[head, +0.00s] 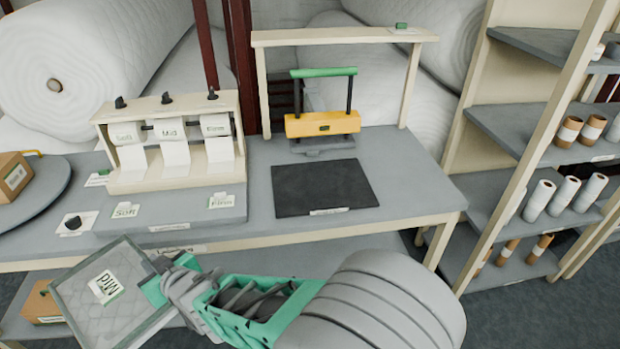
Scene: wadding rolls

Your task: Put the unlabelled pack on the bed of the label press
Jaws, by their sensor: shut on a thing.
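My gripper (170,279) is shut on the right edge of a flat, pale, quilted pack (75,290). The pack is tilted and held in front of the table's front edge at the lower left. A white card reading "Mid" (105,287) shows on its face. The label press (323,123) stands at the back of the table, with a yellow head, black posts and a green handle. Its grey bed (322,145) shows below the head and looks empty. My gripper is well to the left of and nearer than the press. The pack's far side is hidden.
A dark mat (300,188) lies clear in front of the press. A label dispenser (170,140) stands to its left, behind "Soft" (125,210) and "Firm" (221,201) cards. A cream frame (262,80) stands around the press. Shelves with rolls (538,200) are at the right.

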